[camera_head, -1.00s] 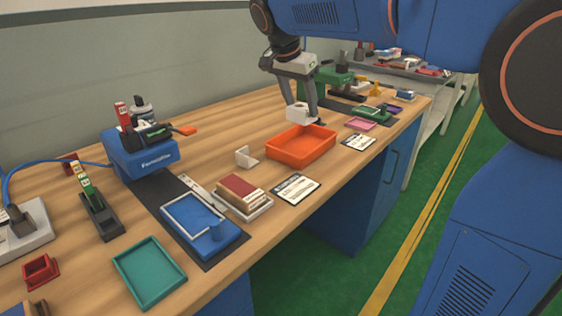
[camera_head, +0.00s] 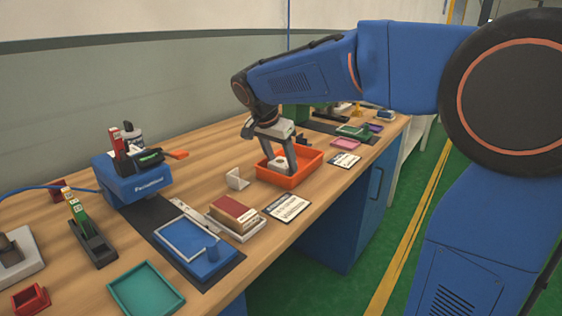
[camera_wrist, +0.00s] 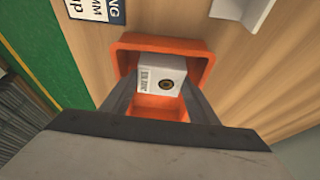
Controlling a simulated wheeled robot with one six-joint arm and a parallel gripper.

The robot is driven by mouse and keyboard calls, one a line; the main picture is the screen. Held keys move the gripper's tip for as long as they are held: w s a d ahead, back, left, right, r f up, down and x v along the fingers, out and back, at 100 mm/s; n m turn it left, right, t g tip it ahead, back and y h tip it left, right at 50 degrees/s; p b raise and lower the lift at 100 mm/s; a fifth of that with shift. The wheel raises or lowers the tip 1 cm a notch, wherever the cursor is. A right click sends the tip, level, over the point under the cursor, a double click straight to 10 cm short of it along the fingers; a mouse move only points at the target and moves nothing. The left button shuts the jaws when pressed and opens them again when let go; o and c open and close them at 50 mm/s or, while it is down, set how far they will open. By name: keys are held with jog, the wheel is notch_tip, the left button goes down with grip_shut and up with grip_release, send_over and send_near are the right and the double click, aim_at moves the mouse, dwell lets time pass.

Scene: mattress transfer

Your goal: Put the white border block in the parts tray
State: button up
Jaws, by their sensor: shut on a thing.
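The white block (camera_head: 277,163) is between the fingers of my gripper (camera_head: 281,164), which is shut on it. The orange parts tray (camera_head: 302,176) stands on the wooden bench. The block is within the tray's outline, low near its left end; I cannot tell whether it touches the floor. In the wrist view the white block (camera_wrist: 158,72) shows a printed label and a dark round mark on its face. My gripper (camera_wrist: 157,92) has a finger on each side of it there. The tray's orange rim (camera_wrist: 160,40) surrounds the block in that view.
A white angled bracket (camera_head: 236,179) stands just left of the tray. A printed card (camera_head: 286,207) and a dark red block (camera_head: 232,211) on a white base lie nearer.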

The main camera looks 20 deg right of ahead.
jog(key=shift+f, duration=0.2)
jog(key=shift+f, duration=0.15)
jog(key=o, duration=1.1)
jog(key=v, duration=1.2)
jog(key=s+d+f+n+y, duration=0.1)
jog(key=s+d+f+n, duration=0.2)
jog(key=s+f, duration=0.4)
jog(key=s+d+f+n+t+y, duration=0.1)
jog(key=s+d+f+n, duration=0.3)
jog(key=s, duration=0.9)
jog(key=s+d+f+n+t+y, duration=0.1)
jog(key=s+d+f+n, duration=0.2)
jog(key=s+f, duration=0.6)
jog(key=shift+s+d+f+n+y, duration=0.3)
jog(key=shift+s+d+f+n, duration=0.1)
jog(key=shift+d, duration=0.55)
